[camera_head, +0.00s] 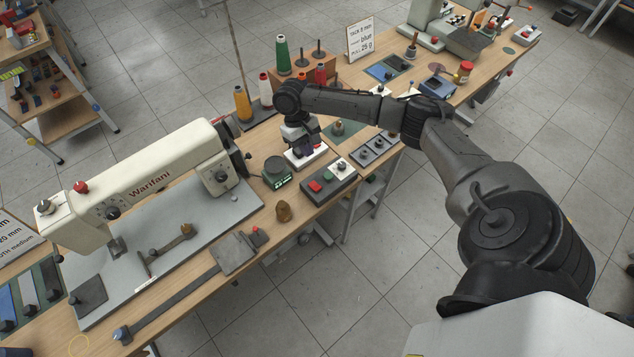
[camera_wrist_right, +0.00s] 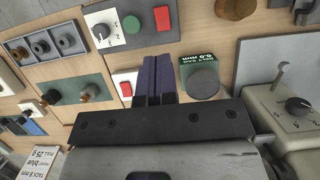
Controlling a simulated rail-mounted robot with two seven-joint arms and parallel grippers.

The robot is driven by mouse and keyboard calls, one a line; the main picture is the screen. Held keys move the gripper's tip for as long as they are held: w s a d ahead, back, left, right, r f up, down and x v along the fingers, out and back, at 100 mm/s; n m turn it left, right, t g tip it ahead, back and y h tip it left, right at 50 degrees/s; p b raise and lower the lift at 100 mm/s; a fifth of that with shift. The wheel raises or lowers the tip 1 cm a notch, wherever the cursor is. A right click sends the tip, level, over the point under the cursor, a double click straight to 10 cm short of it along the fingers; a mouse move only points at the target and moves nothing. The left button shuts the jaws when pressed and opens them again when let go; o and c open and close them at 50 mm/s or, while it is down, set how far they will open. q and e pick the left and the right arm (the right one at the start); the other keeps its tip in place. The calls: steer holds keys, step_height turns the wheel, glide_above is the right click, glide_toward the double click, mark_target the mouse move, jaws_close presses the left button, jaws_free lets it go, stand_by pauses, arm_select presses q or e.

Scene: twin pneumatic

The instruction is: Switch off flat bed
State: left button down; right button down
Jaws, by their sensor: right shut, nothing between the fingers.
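The white flat-bed sewing machine (camera_head: 150,180) stands on a grey bed plate (camera_head: 215,222) at the left of the bench. A grey control box (camera_head: 318,197) with a red button, a green button and a white knob panel lies to its right. It shows at the top of the right wrist view (camera_wrist_right: 148,38). A small white switch box with a red rocker (camera_wrist_right: 125,86) is beside my fingers. My right gripper (camera_head: 303,142) points down over that white box, with its dark fingers together and empty in the right wrist view (camera_wrist_right: 155,75). Contact cannot be told. My left gripper is out of view.
A brown knob-shaped piece (camera_head: 284,211) is near the front edge. A row of grey sockets (camera_head: 374,149) lies to the right. Thread cones (camera_head: 282,55) stand behind.

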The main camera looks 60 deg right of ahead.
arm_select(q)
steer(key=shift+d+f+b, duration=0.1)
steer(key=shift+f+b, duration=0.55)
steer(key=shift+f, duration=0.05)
arm_select(e)
glide_toward(319, 189)
steer(key=x, duration=0.7)
steer(key=shift+f, duration=0.2)
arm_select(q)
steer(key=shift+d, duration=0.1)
